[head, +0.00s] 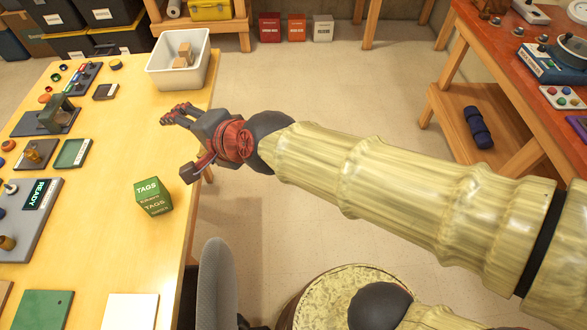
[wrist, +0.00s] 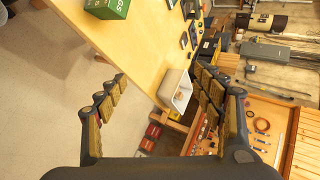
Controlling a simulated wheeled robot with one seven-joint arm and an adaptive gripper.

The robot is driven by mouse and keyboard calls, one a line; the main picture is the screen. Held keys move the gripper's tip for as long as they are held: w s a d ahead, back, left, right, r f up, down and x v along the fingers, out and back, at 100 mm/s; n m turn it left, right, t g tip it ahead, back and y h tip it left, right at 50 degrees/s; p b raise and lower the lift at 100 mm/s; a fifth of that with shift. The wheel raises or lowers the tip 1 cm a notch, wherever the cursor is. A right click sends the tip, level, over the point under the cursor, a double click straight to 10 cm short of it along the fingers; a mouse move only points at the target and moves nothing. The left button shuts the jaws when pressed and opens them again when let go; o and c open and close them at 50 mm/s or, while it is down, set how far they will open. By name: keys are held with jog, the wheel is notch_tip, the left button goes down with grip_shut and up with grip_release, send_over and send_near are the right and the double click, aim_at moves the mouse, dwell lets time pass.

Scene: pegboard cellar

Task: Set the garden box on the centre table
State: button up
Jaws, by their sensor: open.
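A green box (head: 152,199) with pale lettering that reads TAGS stands on the light wooden table (head: 115,240), near that table's right edge; it looks like the garden box. Part of it also shows at the top of the wrist view (wrist: 108,8). My gripper (head: 181,142) is open and empty, above the table's right edge and farther back than the box, apart from it. Its two fingers show spread in the wrist view (wrist: 160,80), with nothing between them. Which table is the centre one, I cannot tell.
A white bin (head: 180,60) holding wooden blocks stands at the table's back right corner. Trays, a READY panel (head: 38,195) and small tools crowd its left side. A chair back (head: 217,285) and a round-topped drum (head: 345,290) stand at the front. A red-topped table (head: 520,50) is at right.

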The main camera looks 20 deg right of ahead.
jog(key=s+d+f+n+g+h, duration=0.2)
jog(key=s+d+n, duration=0.3)
jog(key=d, duration=0.7)
jog(key=s+d+f+n+g+h, duration=0.1)
jog(key=s+d+n+h, duration=0.3)
jog(key=s+d, duration=0.6)
jog(key=d+f+n, duration=0.1)
jog(key=d, duration=0.2)
jog(key=shift+f+n+g, duration=0.15)
jog(key=shift+n+g, duration=0.15)
jog(key=shift+g, duration=0.1)
jog(key=shift+c, duration=1.1)
